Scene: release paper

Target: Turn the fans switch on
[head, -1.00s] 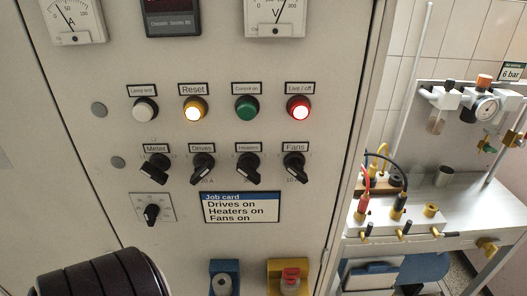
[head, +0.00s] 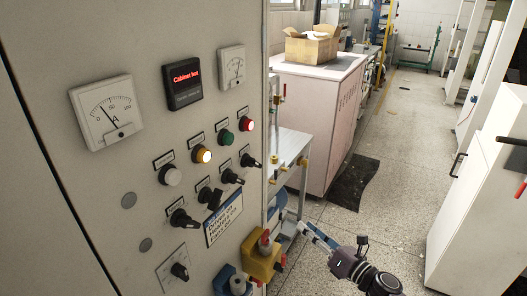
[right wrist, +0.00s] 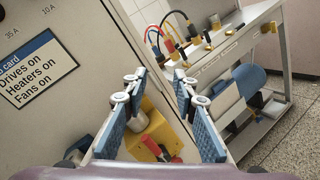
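The fans switch (head: 251,160) is the black rotary knob at the right end of the row on the grey cabinet. Its handle points right and slightly down in the head view. My right gripper (head: 310,231) is to the right of the cabinet and lower than the switch, apart from it. In the right wrist view its blue-padded fingers (right wrist: 160,88) are spread with nothing between them. The job card (head: 223,218) also shows in the right wrist view (right wrist: 38,68), but the switch does not. My left gripper is not in view.
The heaters (head: 232,177), drives (head: 210,197) and meter (head: 183,218) knobs sit beside the fans switch. A yellow lockout box (head: 262,262) sticks out low on the cabinet. A metal bench (head: 290,146) stands behind its right edge. Open floor (head: 400,190) lies right.

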